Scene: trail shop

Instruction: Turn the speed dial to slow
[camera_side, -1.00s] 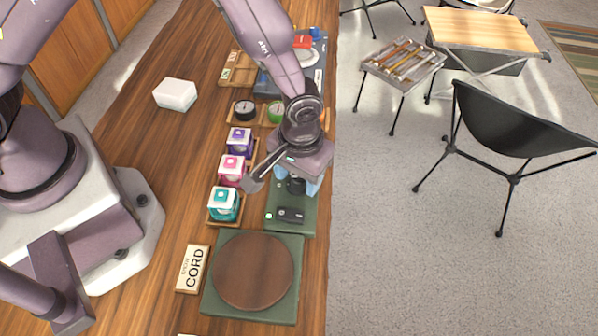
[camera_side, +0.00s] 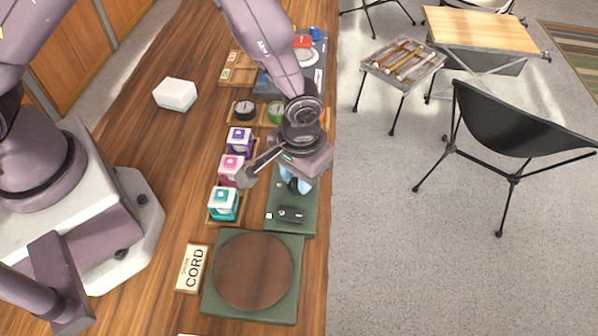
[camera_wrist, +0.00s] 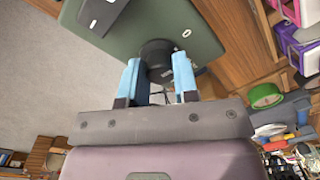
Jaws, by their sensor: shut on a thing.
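The speed dial (camera_wrist: 156,58) is a round black knob on a green panel (camera_wrist: 205,30), seen at the top middle of the wrist view. My gripper (camera_wrist: 157,80) has its two light blue fingers on either side of the dial, shut on it. In the side view my gripper (camera_side: 293,182) points down over the far end of the green panel (camera_side: 279,229), and it mostly hides the dial there. A black switch block (camera_side: 291,215) sits on the near part of the panel. A small light mark shows on the panel beside the dial in the wrist view.
Teal (camera_side: 223,204), pink (camera_side: 231,170) and purple (camera_side: 239,140) cube boxes stand in a row left of the panel. A round brown disc (camera_side: 253,271) on a green base lies nearer, beside a CORD sign (camera_side: 192,269). The table edge is close on the right.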

